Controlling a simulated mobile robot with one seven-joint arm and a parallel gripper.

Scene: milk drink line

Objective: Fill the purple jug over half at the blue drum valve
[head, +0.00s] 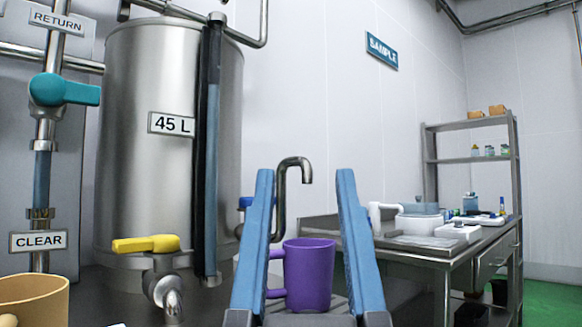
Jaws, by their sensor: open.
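The purple jug (311,272) stands upright ahead, with its handle on the left side. A curved metal spout (294,166) ends above the jug. A blue valve part (245,203) shows just left of my gripper, mostly hidden behind its left finger. My gripper (303,180) is open, its two blue fingers on either side of the jug in the picture. I cannot tell whether they touch the jug. The jug's inside and its fill level are hidden.
A steel drum labelled 45 L (150,75) stands left, with a yellow-handled tap (147,244). A tan mug (35,296) is at the lower left. A teal return valve (62,90) is on a pipe. A steel bench (440,260) with lab items stands right.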

